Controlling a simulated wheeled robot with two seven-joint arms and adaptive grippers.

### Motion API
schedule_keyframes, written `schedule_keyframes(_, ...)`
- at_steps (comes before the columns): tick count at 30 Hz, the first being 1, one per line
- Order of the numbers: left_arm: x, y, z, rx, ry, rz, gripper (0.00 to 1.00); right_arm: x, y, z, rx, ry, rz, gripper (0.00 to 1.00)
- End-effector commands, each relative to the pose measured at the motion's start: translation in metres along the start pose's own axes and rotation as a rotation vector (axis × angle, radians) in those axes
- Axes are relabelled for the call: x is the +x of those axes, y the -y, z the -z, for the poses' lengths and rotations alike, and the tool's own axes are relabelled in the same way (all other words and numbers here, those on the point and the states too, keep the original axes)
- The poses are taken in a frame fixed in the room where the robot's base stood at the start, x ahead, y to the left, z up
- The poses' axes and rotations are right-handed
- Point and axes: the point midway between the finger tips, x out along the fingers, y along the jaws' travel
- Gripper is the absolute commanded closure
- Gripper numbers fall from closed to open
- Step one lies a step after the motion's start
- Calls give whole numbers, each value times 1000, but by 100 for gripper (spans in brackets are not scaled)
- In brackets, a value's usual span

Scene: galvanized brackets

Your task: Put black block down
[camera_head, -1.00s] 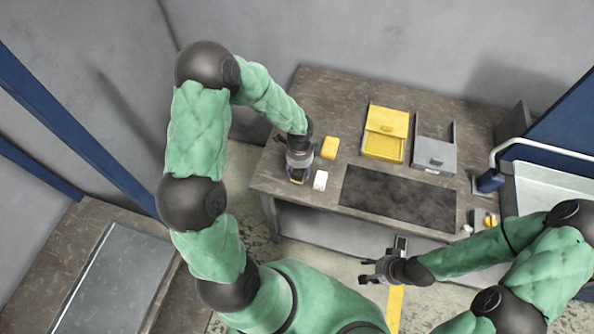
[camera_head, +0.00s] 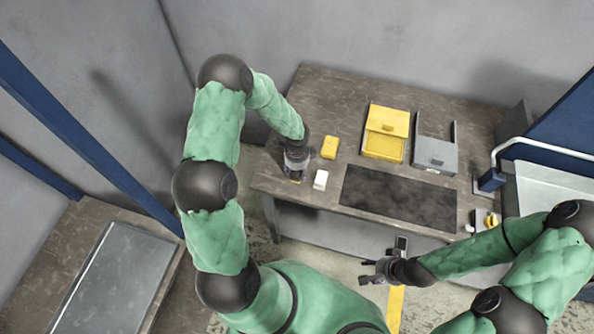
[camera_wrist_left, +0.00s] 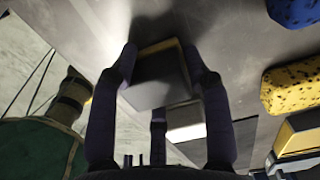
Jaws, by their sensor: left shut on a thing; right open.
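My left gripper (camera_head: 296,177) is over the left front part of the grey workbench (camera_head: 270,178), pointing down. In the left wrist view its fingers (camera_wrist_left: 160,85) are shut on the black block (camera_wrist_left: 160,78), which looks dark grey with a yellowish edge. In the head view the gripper mostly hides the block. I cannot tell whether the block touches the bench top. My right gripper (camera_head: 370,272) is open and empty, in front of the bench.
A white block (camera_head: 320,180) lies just right of my left gripper, with a yellow sponge-like block (camera_head: 330,147) behind it. A yellow bin (camera_head: 386,133), a grey bin (camera_head: 436,155) and a dark mat (camera_head: 398,198) are further right. The bench's front edge is close.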

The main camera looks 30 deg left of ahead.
Motion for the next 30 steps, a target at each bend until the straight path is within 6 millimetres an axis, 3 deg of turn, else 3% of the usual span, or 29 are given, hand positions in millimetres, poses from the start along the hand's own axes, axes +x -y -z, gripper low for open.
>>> schedule_keyframes(4,4,0,0,0,0,0,87,4,-1,0,0,0,0,54)
schedule_keyframes(5,4,0,0,0,0,-1,49,4,-1,0,0,0,0,54)
schedule_keyframes(7,3,0,0,0,0,-1,29,3,-1,0,0,0,0,54)
schedule_keyframes(21,-3,0,0,0,0,-1,28,-2,1,0,0,0,0,54)
schedule_keyframes(30,-57,1,0,-2,-1,4,28,-9,3,0,0,0,0,54)
